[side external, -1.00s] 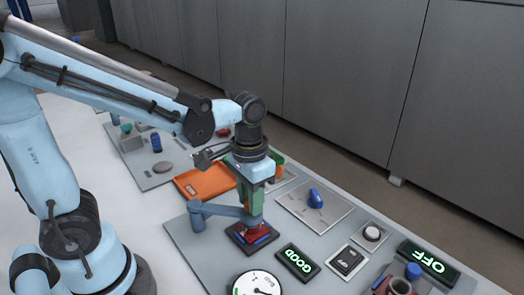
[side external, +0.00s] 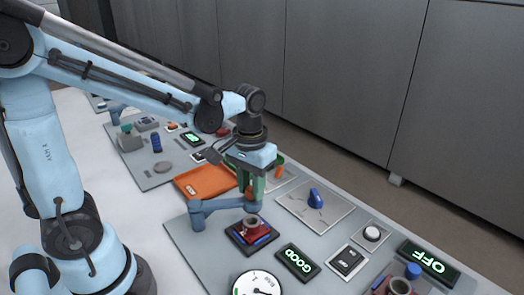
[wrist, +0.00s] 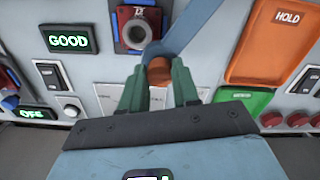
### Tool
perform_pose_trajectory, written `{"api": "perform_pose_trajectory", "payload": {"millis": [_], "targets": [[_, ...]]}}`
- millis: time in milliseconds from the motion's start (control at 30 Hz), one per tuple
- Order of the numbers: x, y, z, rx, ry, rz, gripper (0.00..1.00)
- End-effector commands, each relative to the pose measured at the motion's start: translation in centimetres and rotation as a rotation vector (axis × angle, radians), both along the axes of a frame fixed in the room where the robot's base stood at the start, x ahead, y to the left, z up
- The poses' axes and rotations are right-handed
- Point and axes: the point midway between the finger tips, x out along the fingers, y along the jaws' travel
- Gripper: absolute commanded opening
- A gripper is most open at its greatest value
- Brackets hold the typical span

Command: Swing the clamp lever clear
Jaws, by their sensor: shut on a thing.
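The blue clamp lever (side external: 225,204) runs from its pivot post (side external: 196,218) to my gripper (side external: 251,192). In the wrist view the lever (wrist: 182,32) ends in an orange-brown knob (wrist: 158,71), and my gripper (wrist: 158,82) has its green fingers closed around that knob. A red part with a round grey opening (side external: 252,226) sits on a dark square pad with blue strips at its sides. It also shows in the wrist view (wrist: 138,28). The lever's end is beside the red part, not over it, and the part's top is uncovered.
An orange tray marked HOLD (wrist: 268,58) lies beside the lever, with a green tray (wrist: 238,103) near it. A lit GOOD sign (side external: 298,262), a round dial (side external: 257,284), a blue knob (side external: 315,198) and a lit OFF sign (side external: 429,261) share the grey board.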

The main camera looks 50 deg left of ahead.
Motion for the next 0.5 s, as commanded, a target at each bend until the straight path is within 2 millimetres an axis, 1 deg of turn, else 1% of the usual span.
{"api": "perform_pose_trajectory", "payload": {"millis": [233, 500], "targets": [[1.3, 2.8, 0.0, 0.0, 0.001, 0.237, 0.0], [1.7, 5.7, 0.0, -0.001, 0.001, 0.469, 0.0]]}}
